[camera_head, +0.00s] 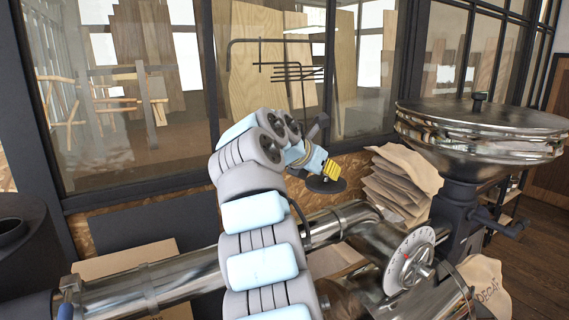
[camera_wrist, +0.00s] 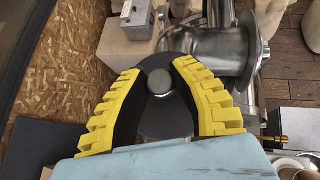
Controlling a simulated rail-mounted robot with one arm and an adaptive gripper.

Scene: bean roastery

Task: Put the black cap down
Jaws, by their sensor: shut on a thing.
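The black cap is a round dark disc (camera_head: 318,185) at the yellow fingers of my gripper (camera_head: 332,170) in the head view. In the wrist view the cap (camera_wrist: 165,118) fills the space between the two yellow ribbed fingers of my gripper (camera_wrist: 158,72), with a rounded grey knob in its middle. The fingers are shut on it. The cap appears held in the air, in front of the chipboard wall under the window. Part of its rim is hidden by the fingers and the pale blue gripper body.
A polished metal hopper (camera_head: 480,135) with a lid stands at the right. A stack of paper sacks (camera_head: 397,182) is left of it. A dark drum (camera_head: 25,245) stands far left.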

